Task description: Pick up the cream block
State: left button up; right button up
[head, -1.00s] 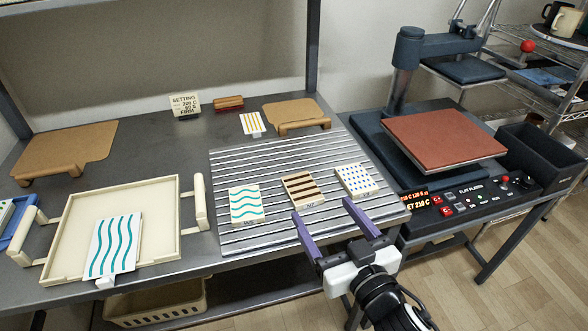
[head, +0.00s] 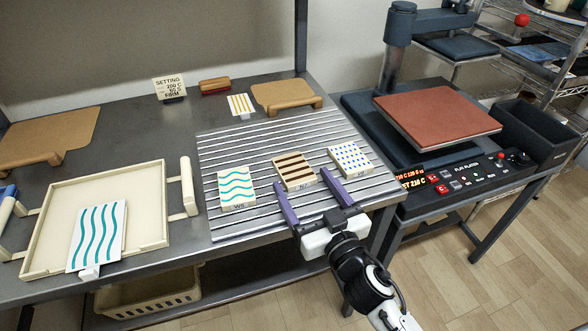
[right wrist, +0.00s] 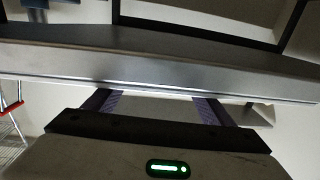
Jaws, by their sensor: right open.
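Three pale blocks lie on the ribbed metal plate (head: 222,222) in the head view. The left one is whitish cream with teal waves (head: 237,187). The middle one is tan with dark brown stripes (head: 293,171). The right one is cream with blue dots (head: 350,158). My right gripper (head: 301,178) is open and empty, its purple fingers pointing at the striped block's front edge from the near side. I cannot tell whether they touch it. In the right wrist view the open fingers (right wrist: 154,101) face a long grey edge, and no block is visible. My left gripper is not in view.
A cream tray (head: 152,215) with a teal-wave card (head: 97,238) stands at the left. A press with a red-brown pad (head: 437,121) stands at the right. A setting sign (head: 169,88), a red-brown bar (head: 215,86) and brown boards (head: 285,95) are at the back.

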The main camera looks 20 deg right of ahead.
aim_at(299, 176)
jog(key=w, duration=0.3)
jog(key=shift+w+a, duration=0.15)
jog(key=shift+w, duration=0.05)
jog(key=shift+c, duration=0.3)
jog(key=c, duration=1.1)
jog(key=shift+r, duration=0.15)
